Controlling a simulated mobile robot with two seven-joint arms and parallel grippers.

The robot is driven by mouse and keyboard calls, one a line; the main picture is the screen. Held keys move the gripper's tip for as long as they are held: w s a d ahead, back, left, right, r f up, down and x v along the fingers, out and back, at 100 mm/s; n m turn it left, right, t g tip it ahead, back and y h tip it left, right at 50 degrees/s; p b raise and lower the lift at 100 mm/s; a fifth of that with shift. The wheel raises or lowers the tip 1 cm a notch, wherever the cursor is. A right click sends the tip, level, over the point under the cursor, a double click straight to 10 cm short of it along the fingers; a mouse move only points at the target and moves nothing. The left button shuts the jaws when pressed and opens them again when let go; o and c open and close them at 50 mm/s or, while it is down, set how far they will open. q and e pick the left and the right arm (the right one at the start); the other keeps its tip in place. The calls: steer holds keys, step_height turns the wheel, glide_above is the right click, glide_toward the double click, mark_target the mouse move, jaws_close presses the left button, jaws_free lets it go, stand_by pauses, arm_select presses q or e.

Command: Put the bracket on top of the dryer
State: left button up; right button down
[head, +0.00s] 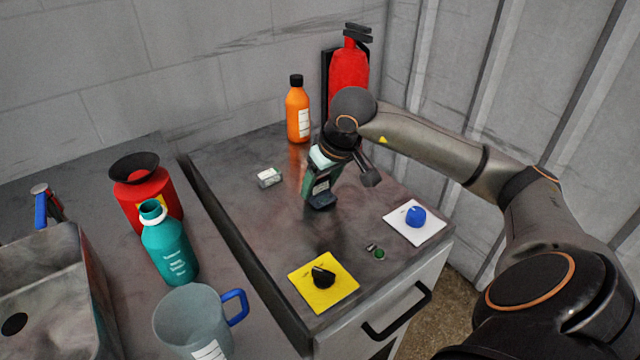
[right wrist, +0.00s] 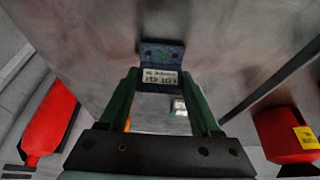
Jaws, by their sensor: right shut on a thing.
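The bracket is a small dark blue angled piece with a pale label. In the right wrist view the bracket (right wrist: 162,58) sits between the green fingertips. My right gripper (head: 321,186) is shut on the bracket, low over the metal-topped unit (head: 285,240). I cannot tell whether the bracket touches that top. Nothing else here is clearly marked as a dryer, so I cannot tell for certain that this unit is it. My left gripper is not in view.
On the unit are a small white block (head: 269,177), a black knob on a yellow plate (head: 337,300), a blue knob (head: 415,217), an orange bottle (head: 298,112) and a red extinguisher (head: 349,80). Left are a teal bottle (head: 170,245), a red container (head: 140,190) and a jug (head: 185,325).

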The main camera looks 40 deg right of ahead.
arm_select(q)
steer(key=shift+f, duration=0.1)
arm_select(e)
steer(key=shift+f, duration=0.15)
steer(key=shift+c, duration=0.4)
jaws_free()
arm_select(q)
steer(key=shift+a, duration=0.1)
arm_select(e)
steer(key=shift+r, duration=0.25)
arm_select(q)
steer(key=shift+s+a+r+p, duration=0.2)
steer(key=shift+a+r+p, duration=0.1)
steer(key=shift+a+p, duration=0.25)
arm_select(e)
steer(key=v, duration=1.1)
steer(key=shift+s+r, duration=0.25)
steer(key=shift+r, duration=0.05)
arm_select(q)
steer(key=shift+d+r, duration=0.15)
